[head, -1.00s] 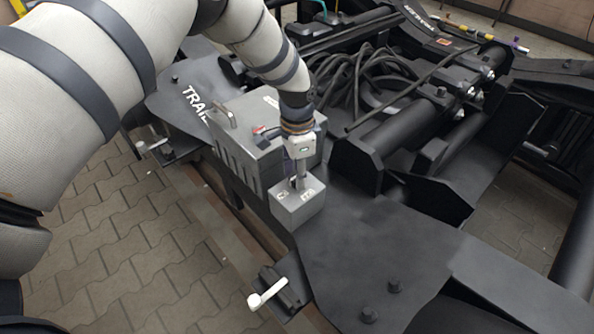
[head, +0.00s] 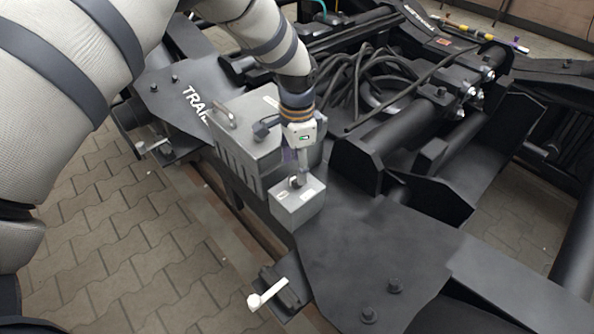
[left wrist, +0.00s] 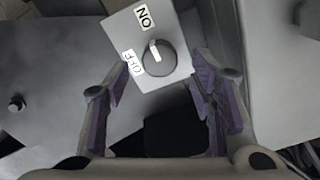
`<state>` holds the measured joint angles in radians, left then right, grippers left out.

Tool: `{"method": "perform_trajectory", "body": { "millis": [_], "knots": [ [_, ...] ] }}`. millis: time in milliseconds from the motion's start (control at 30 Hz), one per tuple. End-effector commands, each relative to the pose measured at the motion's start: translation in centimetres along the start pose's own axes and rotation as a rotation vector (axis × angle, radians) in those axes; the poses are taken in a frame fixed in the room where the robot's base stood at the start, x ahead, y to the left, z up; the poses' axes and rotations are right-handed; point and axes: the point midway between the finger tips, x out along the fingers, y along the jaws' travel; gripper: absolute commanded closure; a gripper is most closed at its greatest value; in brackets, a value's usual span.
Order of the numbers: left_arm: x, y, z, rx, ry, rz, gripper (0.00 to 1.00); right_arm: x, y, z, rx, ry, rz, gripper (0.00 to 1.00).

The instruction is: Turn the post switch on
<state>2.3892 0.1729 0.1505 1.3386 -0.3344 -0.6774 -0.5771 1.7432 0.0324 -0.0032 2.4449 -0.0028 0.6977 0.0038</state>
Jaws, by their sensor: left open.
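The post switch (head: 297,208) is a small grey box with a round dark knob (head: 296,181) on top. In the left wrist view the knob (left wrist: 160,60) carries a white mark, which points toward the ON label (left wrist: 144,16). The OFF label (left wrist: 132,62) is to the knob's left. My left gripper (head: 297,163) is open above the switch, pointing down. In the left wrist view its purple-padded fingers stand on either side of the knob with gaps, and nothing is held. My right gripper is in neither view.
A larger grey box (head: 243,139) with a handle stands just behind the switch. Black cables (head: 360,75) and bogie beams lie to the right. A white-handled lever (head: 266,296) is at the front. The dark plate (head: 370,245) right of the switch is mostly clear.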

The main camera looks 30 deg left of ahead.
Motion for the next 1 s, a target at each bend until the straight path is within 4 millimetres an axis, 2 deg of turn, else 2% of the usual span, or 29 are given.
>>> {"method": "perform_trajectory", "body": {
  "millis": [33,200,400,867,933,1000],
  "knots": [
    [-1.6,-0.1,-0.1,0.000,0.003,-0.003,0.49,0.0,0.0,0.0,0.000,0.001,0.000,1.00],
    [-6.0,-0.1,0.0,0.000,0.003,-0.002,0.49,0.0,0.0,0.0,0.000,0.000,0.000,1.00],
    [-8.7,0.0,0.0,0.000,0.000,0.000,0.49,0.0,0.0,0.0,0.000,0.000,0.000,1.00],
    [-8.9,0.1,0.0,0.000,-0.001,0.001,0.49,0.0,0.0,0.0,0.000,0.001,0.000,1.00],
    [-7.9,0.7,0.3,-0.009,-0.004,0.011,0.49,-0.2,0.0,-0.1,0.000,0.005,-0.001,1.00],
    [-5.4,2.5,1.2,-0.040,-0.008,0.037,0.49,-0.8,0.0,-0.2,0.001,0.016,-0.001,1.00]
  ]
}}
